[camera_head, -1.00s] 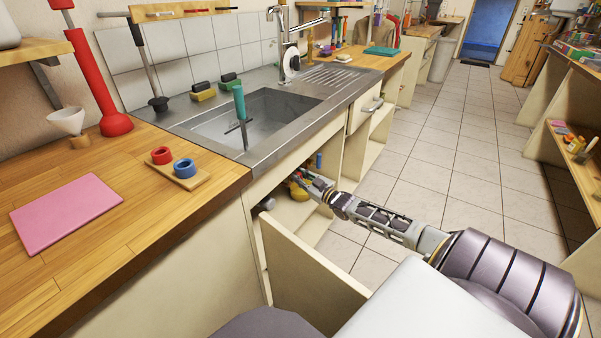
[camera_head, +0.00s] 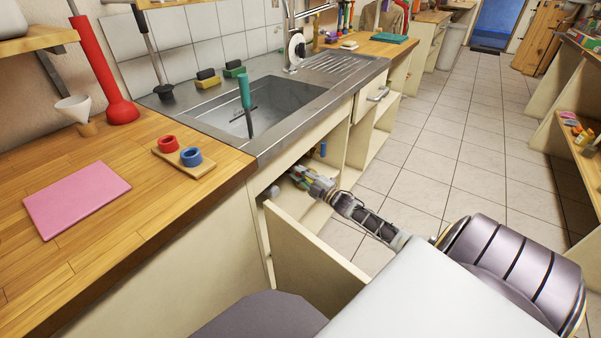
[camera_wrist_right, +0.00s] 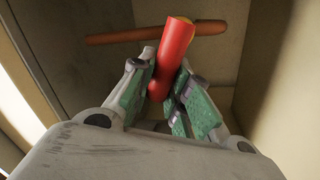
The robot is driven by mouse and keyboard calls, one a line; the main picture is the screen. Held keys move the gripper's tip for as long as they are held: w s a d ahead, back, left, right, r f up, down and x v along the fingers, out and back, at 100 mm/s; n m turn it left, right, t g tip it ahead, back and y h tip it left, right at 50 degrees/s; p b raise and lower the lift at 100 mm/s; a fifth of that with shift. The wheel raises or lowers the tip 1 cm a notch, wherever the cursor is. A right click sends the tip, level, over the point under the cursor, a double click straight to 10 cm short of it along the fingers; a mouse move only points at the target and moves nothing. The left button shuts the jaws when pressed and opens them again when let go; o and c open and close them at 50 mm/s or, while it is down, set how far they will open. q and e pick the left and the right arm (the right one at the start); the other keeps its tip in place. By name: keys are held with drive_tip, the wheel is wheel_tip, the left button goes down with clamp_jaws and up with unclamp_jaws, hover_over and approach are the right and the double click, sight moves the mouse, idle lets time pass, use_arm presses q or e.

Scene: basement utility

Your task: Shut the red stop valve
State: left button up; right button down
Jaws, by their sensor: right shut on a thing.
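In the right wrist view, the red valve handle (camera_wrist_right: 173,55) lies between the green-padded fingers of my right gripper (camera_wrist_right: 160,88), which is shut on it. A yellow patch shows at the handle's far end. In the head view, my right gripper (camera_head: 300,177) reaches into the open cabinet under the sink, and the valve there is mostly hidden by the gripper and the cabinet edge. My left gripper is not in view.
A copper-brown pipe (camera_wrist_right: 155,33) runs across the cabinet behind the handle. The open cabinet door (camera_head: 310,262) stands in front of the opening, close to my right arm. The sink (camera_head: 270,105) and wooden worktop (camera_head: 120,185) are above. The tiled floor (camera_head: 440,150) at right is clear.

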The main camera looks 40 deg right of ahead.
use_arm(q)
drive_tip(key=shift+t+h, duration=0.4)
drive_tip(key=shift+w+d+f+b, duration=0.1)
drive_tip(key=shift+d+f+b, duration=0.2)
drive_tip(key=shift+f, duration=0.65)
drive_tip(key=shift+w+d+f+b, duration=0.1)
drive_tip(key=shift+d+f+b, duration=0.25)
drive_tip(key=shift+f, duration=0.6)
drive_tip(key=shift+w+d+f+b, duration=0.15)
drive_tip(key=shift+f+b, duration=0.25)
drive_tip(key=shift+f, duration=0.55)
use_arm(e)
drive_tip(key=shift+s+a+f+n+y, duration=0.1)
drive_tip(key=shift+f+n+y, duration=0.2)
drive_tip(key=shift+n, duration=0.65)
drive_tip(key=shift+w+a+f+n+y, duration=0.15)
drive_tip(key=shift+f+n, duration=0.25)
drive_tip(key=shift+n, duration=0.6)
drive_tip(key=shift+s+f+n+y, duration=0.15)
drive_tip(key=shift+f+n+y, duration=0.15)
drive_tip(key=shift+n, duration=0.65)
drive_tip(key=c, duration=1.3)
unclamp_jaws()
drive_tip(key=shift+s+d, duration=0.1)
drive_tip(key=shift+v, duration=5.9)
drive_tip(key=shift+r, duration=0.1)
